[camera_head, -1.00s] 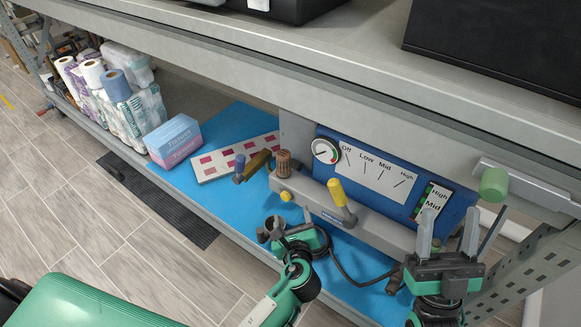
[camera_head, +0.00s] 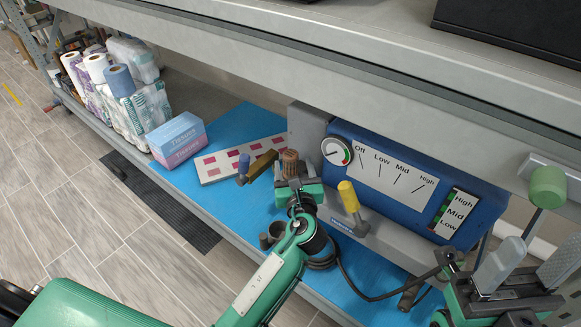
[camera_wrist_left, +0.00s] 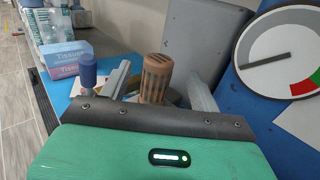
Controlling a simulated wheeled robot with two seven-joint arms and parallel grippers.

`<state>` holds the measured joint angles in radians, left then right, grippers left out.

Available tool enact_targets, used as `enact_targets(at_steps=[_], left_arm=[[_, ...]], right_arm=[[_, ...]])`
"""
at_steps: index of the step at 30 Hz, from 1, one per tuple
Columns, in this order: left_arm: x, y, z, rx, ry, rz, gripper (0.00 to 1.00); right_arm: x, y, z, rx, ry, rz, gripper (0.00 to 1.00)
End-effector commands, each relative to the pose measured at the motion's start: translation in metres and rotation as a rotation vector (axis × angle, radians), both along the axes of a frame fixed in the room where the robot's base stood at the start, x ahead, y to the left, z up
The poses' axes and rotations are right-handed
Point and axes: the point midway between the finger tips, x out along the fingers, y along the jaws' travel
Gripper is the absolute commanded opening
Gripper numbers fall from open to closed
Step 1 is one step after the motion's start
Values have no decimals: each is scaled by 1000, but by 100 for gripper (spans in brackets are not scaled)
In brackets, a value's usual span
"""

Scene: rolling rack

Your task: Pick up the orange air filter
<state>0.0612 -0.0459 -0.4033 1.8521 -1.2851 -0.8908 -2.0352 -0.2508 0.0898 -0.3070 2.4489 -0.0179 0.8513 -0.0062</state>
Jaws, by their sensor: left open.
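The orange air filter (camera_head: 290,160) is a brownish-orange ribbed cylinder standing upright on the grey front of the blue gauge unit. In the left wrist view the filter (camera_wrist_left: 157,77) shows between the two grey fingers, its lower part hidden by the gripper body. My left gripper (camera_head: 293,181) is open, with one finger to each side of the filter and visible gaps between. My right gripper (camera_head: 527,266) is at the lower right in the head view, its fingers apart and empty, away from the filter.
A blue-capped knob (camera_head: 244,162) stands just left of the filter and a yellow-handled lever (camera_head: 349,196) to its right. The gauge panel (camera_head: 390,175) rises behind. A tissue box (camera_head: 177,140) and paper rolls stand farther left. The shelf beam (camera_head: 330,85) runs overhead.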

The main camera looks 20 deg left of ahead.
Motion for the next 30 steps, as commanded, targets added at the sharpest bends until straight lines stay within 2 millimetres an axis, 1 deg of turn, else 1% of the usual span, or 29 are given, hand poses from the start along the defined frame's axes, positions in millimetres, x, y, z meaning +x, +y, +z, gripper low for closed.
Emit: enact_targets(at_steps=[3, 6, 9, 13, 19, 23, 24, 26, 27, 30], left_arm=[[14, 8, -8, 1, -2, 2, 63], [26, 14, -11, 0, -2, 1, 63], [38, 19, -8, 1, -2, 0, 63], [43, 22, -7, 0, -1, 0, 63], [43, 22, -6, 0, 0, 0, 63], [43, 22, -7, 0, 0, 0, 38], [43, 22, -7, 0, 0, 0, 30], [43, 22, -7, 0, 0, 0, 18], [43, 22, -7, 0, 0, 0, 14], [43, 22, -6, 0, 0, 0, 14]], right_arm=[[0, 0, -6, 1, -16, 0, 55], [-4, -1, 3, 9, -63, 0, 55], [-5, -1, 5, 9, -70, 0, 55], [-5, -1, 7, 9, -78, 0, 55], [-5, -1, 8, 9, -78, 0, 55], [-5, -1, 8, 11, -78, 0, 55], [-5, -1, 8, 9, -78, 0, 55], [-5, -1, 8, 9, -78, 0, 55], [-5, -1, 8, 9, -78, 0, 55], [-5, -1, 7, 10, -77, 0, 55]])
